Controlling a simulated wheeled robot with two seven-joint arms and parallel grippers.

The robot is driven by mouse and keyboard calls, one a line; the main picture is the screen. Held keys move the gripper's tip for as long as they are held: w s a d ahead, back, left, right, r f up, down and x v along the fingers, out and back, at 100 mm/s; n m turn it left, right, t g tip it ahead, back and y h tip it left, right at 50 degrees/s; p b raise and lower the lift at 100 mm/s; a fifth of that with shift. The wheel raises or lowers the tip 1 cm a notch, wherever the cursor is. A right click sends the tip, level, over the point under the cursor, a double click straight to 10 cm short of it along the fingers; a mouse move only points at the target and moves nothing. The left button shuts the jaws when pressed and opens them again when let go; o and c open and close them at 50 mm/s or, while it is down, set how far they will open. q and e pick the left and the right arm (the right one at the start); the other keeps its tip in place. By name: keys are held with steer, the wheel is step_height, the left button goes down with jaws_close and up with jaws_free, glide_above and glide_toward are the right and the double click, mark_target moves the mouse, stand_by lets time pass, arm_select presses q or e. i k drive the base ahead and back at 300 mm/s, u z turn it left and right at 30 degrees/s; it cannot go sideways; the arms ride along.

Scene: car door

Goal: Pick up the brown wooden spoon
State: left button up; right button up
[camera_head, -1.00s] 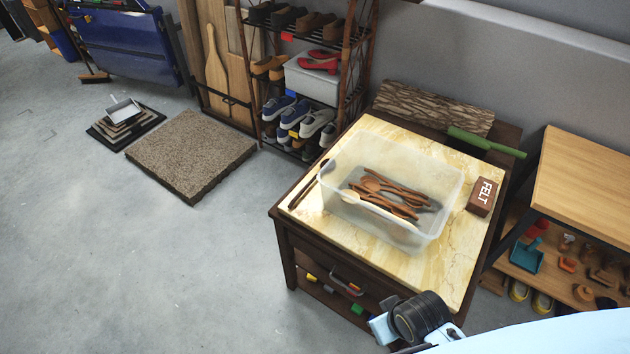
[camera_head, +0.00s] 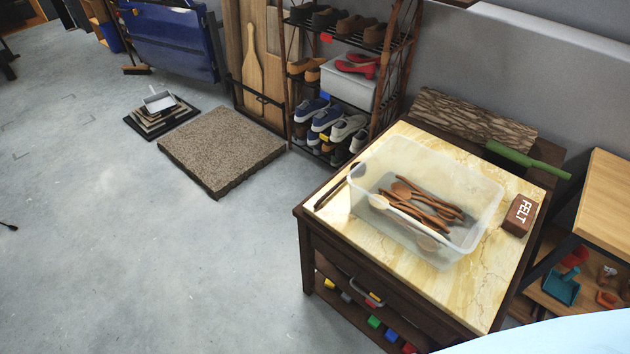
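Several brown wooden utensils lie in a heap in a translucent plastic bin (camera_head: 470,225). The brown wooden spoon (camera_head: 401,190) appears among them, with its round bowl toward the back left and its handle running right. A paler spoon (camera_head: 378,202) lies along the front left of the heap. Its handle crosses other utensils. The heap overlaps, so I cannot tell every spoon apart. Neither of my grippers is clearly in view, and nothing touches the bin or the utensils.
The bin stands on a marble-topped wooden table (camera_head: 365,240). A shoe rack (camera_head: 345,80) stands behind left.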

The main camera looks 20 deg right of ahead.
mark_target(325, 196)
steer(key=u, duration=0.7)
steer(key=i, duration=3.1)
steer(key=z, duration=3.9)
steer(key=i, duration=0.45)
steer(key=z, duration=0.05)
